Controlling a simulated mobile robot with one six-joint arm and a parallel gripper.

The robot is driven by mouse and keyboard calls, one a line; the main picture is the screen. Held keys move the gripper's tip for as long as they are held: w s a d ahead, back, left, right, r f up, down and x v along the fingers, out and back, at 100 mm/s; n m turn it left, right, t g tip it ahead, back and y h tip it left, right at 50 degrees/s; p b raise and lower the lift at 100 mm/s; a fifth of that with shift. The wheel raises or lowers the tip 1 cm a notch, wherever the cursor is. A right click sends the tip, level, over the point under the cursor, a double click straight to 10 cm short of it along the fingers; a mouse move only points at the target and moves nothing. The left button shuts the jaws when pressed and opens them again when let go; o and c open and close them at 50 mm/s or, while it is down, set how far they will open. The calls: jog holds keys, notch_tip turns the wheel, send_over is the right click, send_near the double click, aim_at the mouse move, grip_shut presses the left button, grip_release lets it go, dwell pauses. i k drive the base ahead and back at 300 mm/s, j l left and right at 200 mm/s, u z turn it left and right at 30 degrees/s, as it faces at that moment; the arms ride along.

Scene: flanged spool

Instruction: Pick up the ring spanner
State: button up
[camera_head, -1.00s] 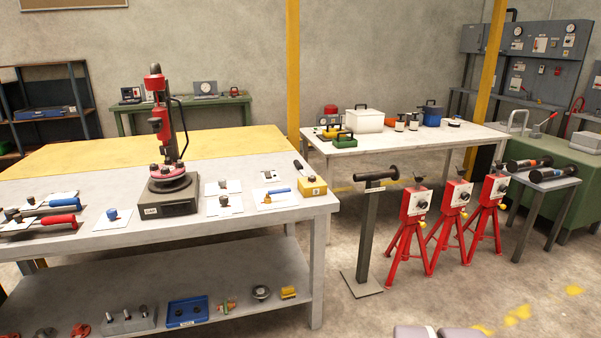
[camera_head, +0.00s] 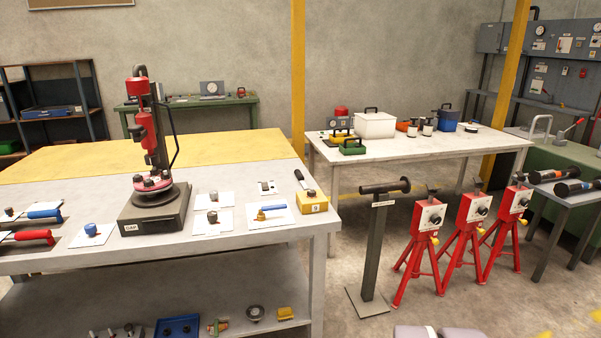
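I cannot make out a ring spanner for certain. Long tools with a red handle (camera_head: 34,236) and a blue handle (camera_head: 44,213) lie at the left of the near workbench (camera_head: 262,247); their far ends are small or cut off. A small blue-handled tool with a brass-coloured end (camera_head: 271,208) lies on a white sheet right of the red press. It is too small to identify.
A red press (camera_head: 150,150) stands on the near bench, beside small parts on white sheets and a yellow block (camera_head: 313,202). A dark post stand (camera_head: 377,240) and red tripods (camera_head: 421,230) stand on the floor to the right. A white table (camera_head: 430,147) is behind.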

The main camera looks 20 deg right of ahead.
aim_at(299, 177)
jog(key=i+l, duration=0.35)
jog(key=i+l+u, duration=0.15)
jog(key=i+l, duration=0.55)
jog(key=i+l+u, duration=0.15)
jog(key=i+l, duration=0.15)
jog(key=l, duration=0.15)
jog(key=i+l, duration=0.3)
jog(key=l, duration=0.15)
jog(key=i+l+u, duration=0.1)
jog(key=i+l, duration=0.25)
jog(key=i+l+u, duration=0.1)
jog(key=i+l, duration=0.15)
jog(key=l, duration=0.3)
jog(key=i+l, duration=0.15)
jog(key=i, duration=0.15)
jog(key=i+l+u, duration=0.1)
jog(key=i+l, duration=0.05)
jog(key=i, duration=0.1)
